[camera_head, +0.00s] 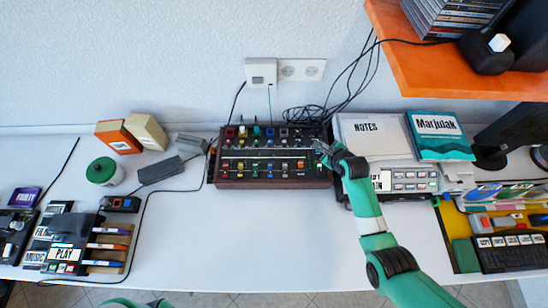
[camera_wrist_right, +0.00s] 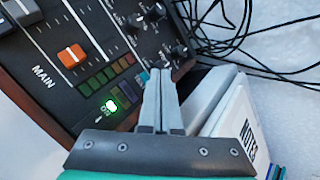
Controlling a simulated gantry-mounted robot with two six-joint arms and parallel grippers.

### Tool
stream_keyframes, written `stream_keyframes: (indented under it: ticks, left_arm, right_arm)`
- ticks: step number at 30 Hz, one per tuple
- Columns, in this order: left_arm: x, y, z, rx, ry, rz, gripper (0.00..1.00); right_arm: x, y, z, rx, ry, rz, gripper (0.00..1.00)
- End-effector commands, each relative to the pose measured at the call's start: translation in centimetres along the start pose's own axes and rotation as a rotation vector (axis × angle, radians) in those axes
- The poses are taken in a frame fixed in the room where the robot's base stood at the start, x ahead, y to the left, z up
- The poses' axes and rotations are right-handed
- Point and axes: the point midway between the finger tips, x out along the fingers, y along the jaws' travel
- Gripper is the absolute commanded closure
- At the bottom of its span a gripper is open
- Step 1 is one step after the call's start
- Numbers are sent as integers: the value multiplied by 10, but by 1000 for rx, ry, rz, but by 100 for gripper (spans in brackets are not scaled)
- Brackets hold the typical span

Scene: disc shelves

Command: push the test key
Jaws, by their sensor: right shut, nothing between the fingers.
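The dark mixer (camera_head: 270,184) with knobs and coloured sliders stands against the wall in the head view. Its right end (camera_wrist_right: 60,100) fills the left of the right wrist view, with the label MAIN, an orange slider (camera_wrist_right: 71,56), a row of small dim keys (camera_wrist_right: 113,76) and a lit green ON key (camera_wrist_right: 112,105). I cannot read a test label on any key. My right gripper (camera_head: 318,147) is shut and empty over the mixer's right end. Its fingertips (camera_wrist_right: 159,72) are beside a small blue key (camera_wrist_right: 143,77); contact cannot be told. My left gripper is out of view.
A NOTES pad (camera_head: 368,128) and a grey device with several keys (camera_head: 410,187) stand right of the mixer. Black cables (camera_head: 352,80) hang behind. An orange shelf (camera_head: 450,70) overhangs the upper right. The table middle (camera_head: 240,235) is clear.

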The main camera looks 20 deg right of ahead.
Motion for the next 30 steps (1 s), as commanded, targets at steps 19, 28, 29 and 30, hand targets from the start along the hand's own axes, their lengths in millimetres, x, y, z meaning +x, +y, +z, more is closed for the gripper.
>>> stream_keyframes:
  ticks: [19,28,29,30]
  left_arm:
    - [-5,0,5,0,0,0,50]
    - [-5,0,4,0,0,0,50]
    - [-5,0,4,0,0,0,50]
    - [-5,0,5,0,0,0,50]
  right_arm:
    - [7,5,-5,0,0,0,100]
    - [6,5,-5,0,0,0,100]
    - [6,5,-5,0,0,0,100]
    - [7,5,-5,0,0,0,100]
